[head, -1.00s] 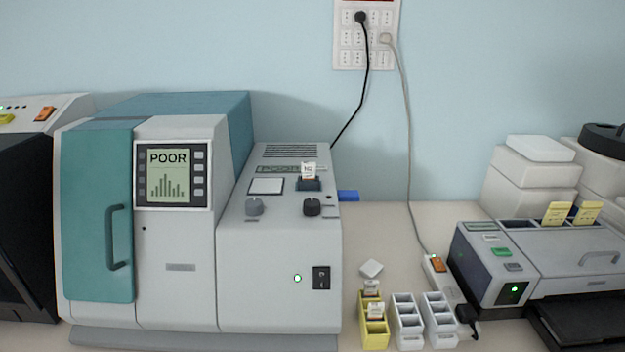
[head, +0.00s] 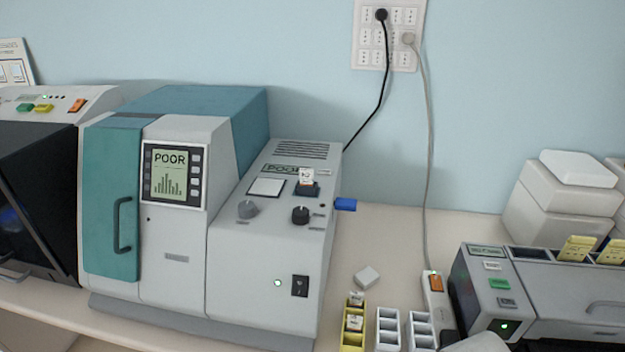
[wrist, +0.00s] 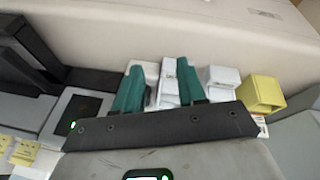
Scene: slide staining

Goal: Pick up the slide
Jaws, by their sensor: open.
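A slide with a white label (head: 306,176) stands upright in the dark slot on top of the grey and teal machine (head: 265,235), below its POOR display. Two more labelled slides (head: 355,300) (head: 354,322) stand in the yellow rack (head: 347,342) in front of the machine's right side. I cannot tell which slide is meant. My gripper (wrist: 160,82) shows in the wrist view with its two teal fingers apart. Nothing is seen held between them. The fingers reach across the view of the white racks (wrist: 218,78), with the yellow rack (wrist: 262,92) to their right.
Two white racks (head: 388,330) stand right of the yellow one. A white block (head: 367,276) lies behind them. A power strip (head: 435,300) and a device with yellow-labelled slides (head: 577,248) are further right. A blue knob (head: 345,204) sticks out from the machine.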

